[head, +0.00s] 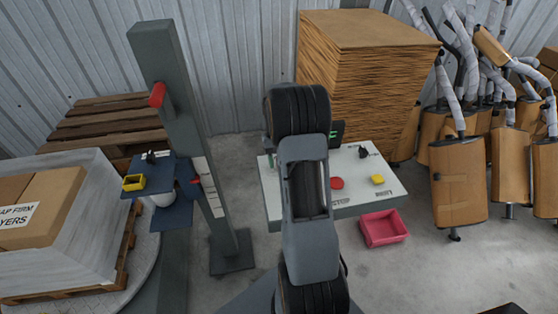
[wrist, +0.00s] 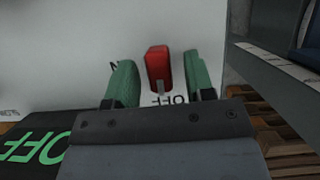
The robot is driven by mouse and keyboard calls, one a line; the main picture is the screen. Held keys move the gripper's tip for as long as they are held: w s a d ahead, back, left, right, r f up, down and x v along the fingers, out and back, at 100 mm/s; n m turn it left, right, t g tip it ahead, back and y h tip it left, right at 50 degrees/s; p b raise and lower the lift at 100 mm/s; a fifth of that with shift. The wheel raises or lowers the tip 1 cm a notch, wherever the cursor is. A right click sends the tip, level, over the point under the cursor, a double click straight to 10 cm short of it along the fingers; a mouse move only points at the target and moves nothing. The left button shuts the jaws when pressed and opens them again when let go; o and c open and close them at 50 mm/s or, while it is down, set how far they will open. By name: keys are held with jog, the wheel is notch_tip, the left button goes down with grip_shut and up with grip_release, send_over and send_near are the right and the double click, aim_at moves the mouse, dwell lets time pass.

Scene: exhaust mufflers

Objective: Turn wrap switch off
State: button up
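In the wrist view a red switch lever (wrist: 158,62) stands on a white panel face, with a dark "OFF" label (wrist: 170,100) upside down beside its base. My gripper (wrist: 161,76) has its two green fingers apart on either side of the lever. A narrow gap shows on each side, so neither finger appears to touch it. In the head view my arm covers the gripper and the red lever. The white control panel (head: 372,190) shows there, with a red button (head: 337,183) above the word "STOP" and a yellow button (head: 377,180).
A black display (wrist: 40,145) reads a green "OFF", upside down, in the wrist view. A grey post (head: 178,100) with a red part (head: 157,95) stands left. A pink bin (head: 383,228) lies by the panel. Stacked cardboard (head: 365,75) and wrapped mufflers (head: 459,180) stand behind and right.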

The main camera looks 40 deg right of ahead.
jog(key=v, duration=1.3)
jog(key=shift+w+r+b, duration=0.2)
jog(key=shift+r+b, duration=0.1)
jog(key=shift+b, duration=0.05)
jog(key=shift+d, duration=0.1)
